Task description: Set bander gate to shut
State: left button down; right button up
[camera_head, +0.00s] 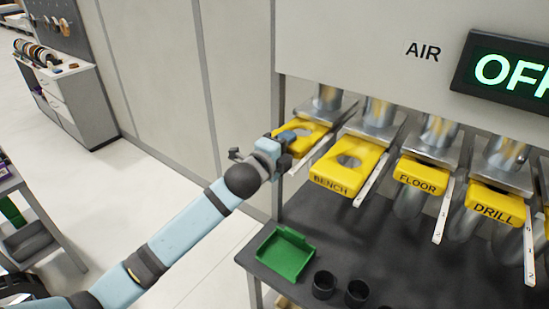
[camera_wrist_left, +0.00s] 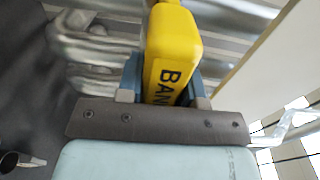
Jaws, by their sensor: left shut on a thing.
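The bander gate (camera_head: 312,127) is the leftmost yellow slide plate under the metal ducts in the head view. It sticks out from its duct, and its front end is partly hidden by my gripper. In the left wrist view the yellow gate (camera_wrist_left: 173,50) shows the letters "BAN", with the rest of the label hidden. My left gripper (camera_head: 284,148) is shut on its front end, with one finger on each side of it in the wrist view (camera_wrist_left: 163,88). My right gripper is not in view.
The bench gate (camera_head: 345,178) sticks out with a hole showing. The floor gate (camera_head: 421,176) and drill gate (camera_head: 492,205) sit further in. Pale strips hang between the gates. A green tray (camera_head: 285,256) and black cups (camera_head: 324,284) stand on the dark shelf below. A display (camera_head: 505,72) partly shows "OF".

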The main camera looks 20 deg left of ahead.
aim_at(300, 132)
pick_arm(q)
jog(key=shift+r+x, duration=0.25)
jog(key=shift+x, duration=1)
jog(key=x, duration=0.4)
jog(key=shift+w+d+f, duration=0.1)
jog(key=shift+w+f, duration=0.3)
jog(key=shift+s+r, duration=0.15)
jog(key=shift+r, duration=0.05)
jog(key=c, duration=0.8)
grip_release()
jog(key=shift+o, duration=0.2)
jog(key=shift+f, duration=0.1)
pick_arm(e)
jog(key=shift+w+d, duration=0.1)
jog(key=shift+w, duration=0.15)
pick_arm(q)
jog(key=shift+s+f, duration=0.1)
jog(key=shift+s, duration=0.25)
jog(key=b+v, duration=0.2)
jog(key=v, duration=1.1)
jog(key=shift+b, duration=0.4)
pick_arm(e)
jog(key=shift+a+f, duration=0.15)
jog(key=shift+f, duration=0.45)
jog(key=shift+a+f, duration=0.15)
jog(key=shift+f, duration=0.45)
